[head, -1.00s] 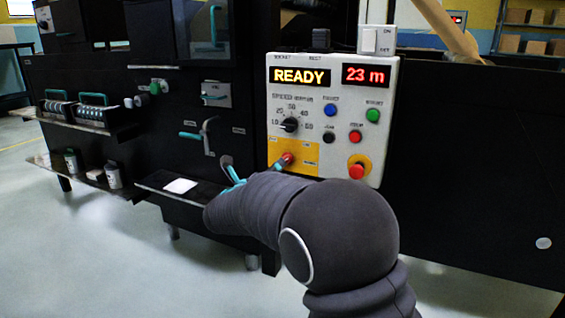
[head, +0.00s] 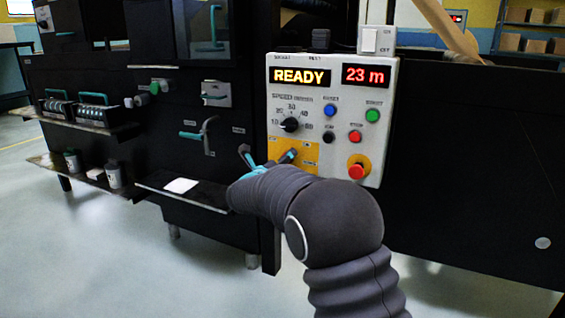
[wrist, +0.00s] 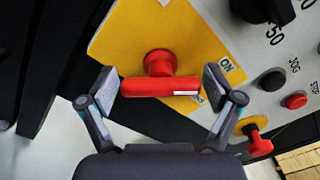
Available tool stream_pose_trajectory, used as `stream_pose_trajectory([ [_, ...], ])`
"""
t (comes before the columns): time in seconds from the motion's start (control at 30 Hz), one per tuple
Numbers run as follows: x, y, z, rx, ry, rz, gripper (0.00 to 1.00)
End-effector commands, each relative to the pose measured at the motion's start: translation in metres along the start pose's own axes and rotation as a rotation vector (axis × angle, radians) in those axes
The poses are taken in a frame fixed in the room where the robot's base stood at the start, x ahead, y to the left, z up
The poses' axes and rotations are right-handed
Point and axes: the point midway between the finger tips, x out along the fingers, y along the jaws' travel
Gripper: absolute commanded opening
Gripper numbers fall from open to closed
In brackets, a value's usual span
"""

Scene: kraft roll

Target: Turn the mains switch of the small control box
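The small white control box (head: 350,98) stands right of centre in the head view, with READY and 23 m on its displays. Its yellow plate (head: 311,152) is at the lower left of the box. The red mains switch handle (wrist: 145,88) lies across the middle of the wrist view, in front of the yellow plate (wrist: 195,35) with an ON label. My gripper (wrist: 160,82) is open, with one finger beside each end of the handle. I cannot tell whether either finger touches it. In the head view my gripper (head: 268,157) hides most of the switch.
A red emergency knob (head: 357,171), a black speed dial (head: 290,124) and several coloured buttons are on the same box. A white rocker switch (head: 376,41) sits on top. A black shelf (head: 215,200) with a white sheet is to the left.

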Motion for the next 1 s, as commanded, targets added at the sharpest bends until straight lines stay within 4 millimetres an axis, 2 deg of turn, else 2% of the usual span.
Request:
stream_pose_trajectory([
  [0.03, -0.0001, -0.0001, 0.0, 0.0, 0.0, 0.0, 0.68],
  [0.13, -0.0001, -0.0001, 0.0, 0.0, 0.0, 0.0, 0.44],
  [0.57, 0.0, -0.0001, 0.0003, -0.068, 0.0, 0.0, 0.44],
  [1.0, -0.0001, 0.0002, 0.0015, -0.423, -0.001, 0.0, 0.44],
])
